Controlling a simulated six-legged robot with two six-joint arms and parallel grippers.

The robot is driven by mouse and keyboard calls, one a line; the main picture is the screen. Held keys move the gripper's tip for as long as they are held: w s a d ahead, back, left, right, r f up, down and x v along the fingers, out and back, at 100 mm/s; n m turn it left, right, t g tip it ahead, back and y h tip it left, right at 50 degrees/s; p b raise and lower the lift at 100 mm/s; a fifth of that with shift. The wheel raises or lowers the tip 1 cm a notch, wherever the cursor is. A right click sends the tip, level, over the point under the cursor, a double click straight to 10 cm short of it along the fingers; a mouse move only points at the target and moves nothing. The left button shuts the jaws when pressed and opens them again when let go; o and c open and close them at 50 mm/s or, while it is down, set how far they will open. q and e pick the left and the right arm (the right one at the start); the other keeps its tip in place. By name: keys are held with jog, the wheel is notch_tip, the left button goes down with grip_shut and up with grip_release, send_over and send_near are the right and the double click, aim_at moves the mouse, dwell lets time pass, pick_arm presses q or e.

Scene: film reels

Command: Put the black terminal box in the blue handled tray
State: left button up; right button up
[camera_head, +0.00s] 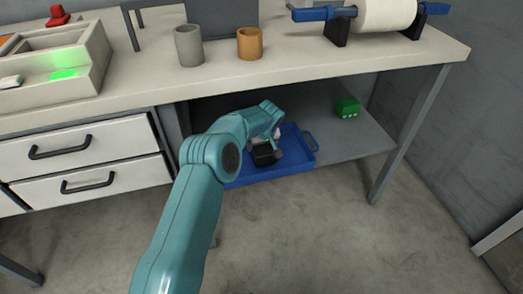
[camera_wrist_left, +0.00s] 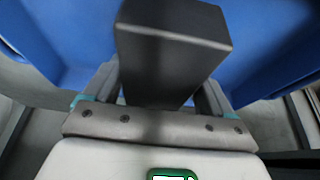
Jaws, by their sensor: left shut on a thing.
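The blue handled tray (camera_head: 297,146) lies on the lower shelf under the workbench, and its blue floor also fills the upper part of the left wrist view (camera_wrist_left: 75,35). The black terminal box (camera_wrist_left: 170,50) is between the fingers of my left gripper (camera_wrist_left: 158,100), which is shut on it. In the head view the black box (camera_head: 264,156) shows below my left gripper (camera_head: 265,146), over the tray's area. I cannot tell whether the box touches the tray floor. My left arm hides part of the tray's left side. My right gripper is not in view.
A green block (camera_head: 347,107) sits on the shelf right of the tray. The bench top (camera_head: 300,65) overhangs the shelf, with a grey cup (camera_head: 188,46) and an orange cup (camera_head: 250,44) on it. White drawers (camera_head: 85,165) stand left; a table leg (camera_head: 408,135) stands right.

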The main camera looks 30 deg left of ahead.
aim_at(264, 148)
pick_arm(q)
notch_tip(264, 148, down, 2)
jog(key=shift+w+f, duration=0.1)
jog(key=shift+f, duration=0.15)
jog(key=shift+r, duration=0.15)
jog(key=shift+f+b, duration=0.25)
jog(key=shift+b, duration=0.15)
jog(key=o, duration=1.4)
jog(key=shift+r+p, duration=0.25)
jog(key=shift+p, duration=0.1)
jog(key=p+v, duration=0.2)
jog(key=v, duration=0.5)
jog(key=shift+d+r, duration=0.1)
jog(key=shift+r, duration=0.05)
jog(key=shift+s, duration=0.2)
